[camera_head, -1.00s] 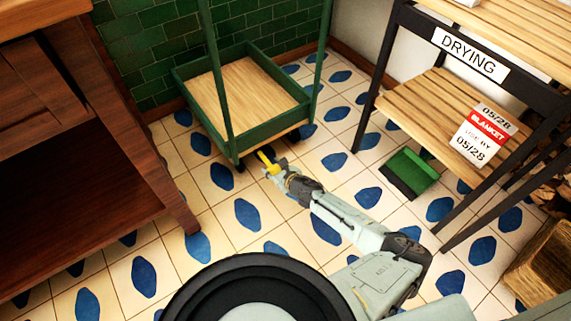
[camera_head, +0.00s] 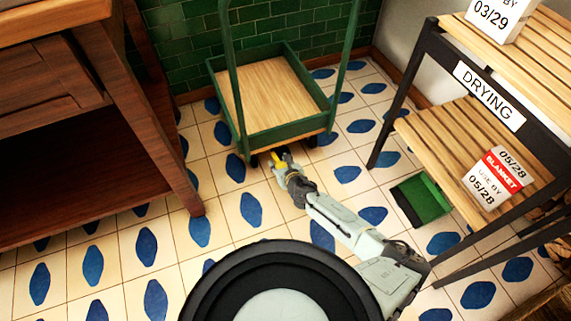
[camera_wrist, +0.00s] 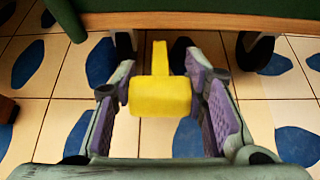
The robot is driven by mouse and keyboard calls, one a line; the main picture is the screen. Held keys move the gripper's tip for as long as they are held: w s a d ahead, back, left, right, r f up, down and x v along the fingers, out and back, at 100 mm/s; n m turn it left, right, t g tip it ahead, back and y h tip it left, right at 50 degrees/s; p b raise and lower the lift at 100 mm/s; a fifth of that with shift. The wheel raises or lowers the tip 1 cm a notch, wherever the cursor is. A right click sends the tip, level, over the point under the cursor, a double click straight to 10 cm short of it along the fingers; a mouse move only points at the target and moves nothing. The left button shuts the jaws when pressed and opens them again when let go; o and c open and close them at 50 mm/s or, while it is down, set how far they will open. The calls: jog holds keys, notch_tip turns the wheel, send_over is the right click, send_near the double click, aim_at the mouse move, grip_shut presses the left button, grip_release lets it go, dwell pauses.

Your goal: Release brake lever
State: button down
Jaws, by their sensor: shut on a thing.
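The yellow brake lever (camera_wrist: 160,95) is a flat pad on a narrow stem at the low front edge of the green trolley. My gripper (camera_wrist: 162,105) has its purple-padded fingers on either side of the pad and is shut on it. In the head view my gripper (camera_head: 282,165) reaches the trolley's front near the floor, and the lever (camera_head: 277,158) shows as a small yellow piece there. The green trolley (camera_head: 292,137) has a wooden deck and upright green posts. Its dark wheels (camera_wrist: 256,52) show behind the lever in the wrist view.
A dark wooden cabinet (camera_head: 150,120) stands to the left. A drying rack (camera_head: 430,80) with slatted shelves and labelled white packs stands to the right. A green dustpan-like item (camera_head: 422,198) lies on the tiles under it. Patterned floor (camera_head: 225,215) is clear left of my arm.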

jog(key=shift+w+a+r+p, duration=0.3)
jog(key=shift+w+r, duration=0.15)
jog(key=shift+r, duration=0.35)
jog(key=c, duration=1.3)
grip_release()
jog(key=o, duration=0.3)
jog(key=shift+f, duration=0.15)
jog(key=shift+o, duration=0.2)
jog(key=shift+d, duration=0.1)
jog(key=shift+s+d+r, duration=0.25)
jog(key=shift+s+r, duration=0.05)
jog(key=shift+s, duration=0.15)
jog(key=v, duration=1.1)
